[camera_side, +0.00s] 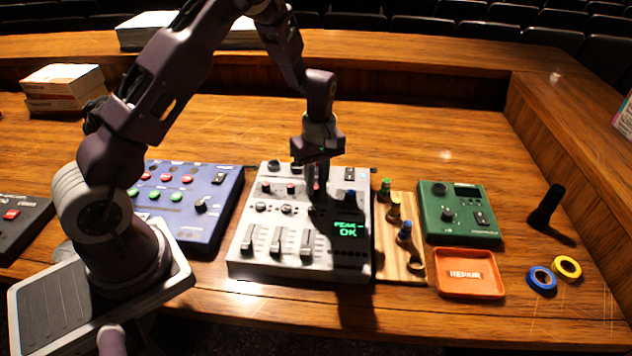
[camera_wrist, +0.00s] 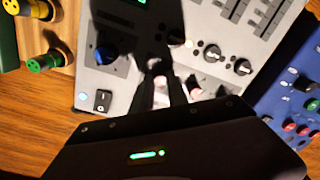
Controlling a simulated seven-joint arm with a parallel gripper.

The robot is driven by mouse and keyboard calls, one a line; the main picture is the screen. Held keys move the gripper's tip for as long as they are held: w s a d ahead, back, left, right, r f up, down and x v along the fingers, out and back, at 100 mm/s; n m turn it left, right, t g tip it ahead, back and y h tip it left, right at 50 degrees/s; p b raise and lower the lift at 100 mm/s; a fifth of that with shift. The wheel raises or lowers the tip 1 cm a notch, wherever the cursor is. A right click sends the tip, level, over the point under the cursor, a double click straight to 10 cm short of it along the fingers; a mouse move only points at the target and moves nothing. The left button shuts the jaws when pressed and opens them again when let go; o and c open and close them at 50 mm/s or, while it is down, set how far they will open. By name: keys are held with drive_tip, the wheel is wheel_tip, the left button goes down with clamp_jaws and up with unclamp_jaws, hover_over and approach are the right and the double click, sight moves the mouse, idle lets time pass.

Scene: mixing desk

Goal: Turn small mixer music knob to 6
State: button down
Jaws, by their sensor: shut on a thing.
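A blue mixer (camera_side: 225,205) lies left of the grey one. A wooden strip with coloured plugs (camera_side: 405,262), a green box (camera_side: 460,228) and an orange tray (camera_side: 470,292) lie right. Blue tape (camera_side: 541,280), yellow tape (camera_side: 567,267) and a black upright object (camera_side: 546,207) stand farther right.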

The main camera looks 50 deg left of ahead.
drive_tip(key=m, duration=1.3)
drive_tip(key=shift+m, duration=0.4)
drive_tip(key=m, duration=0.4)
drive_tip(key=shift+d, duration=0.1)
drive_tip(key=shift+s+m+t, duration=0.1)
drive_tip(key=shift+m+t, duration=0.2)
drive_tip(key=shift+m, duration=1.9)
drive_tip(key=c, duration=1.3)
unclamp_jaws()
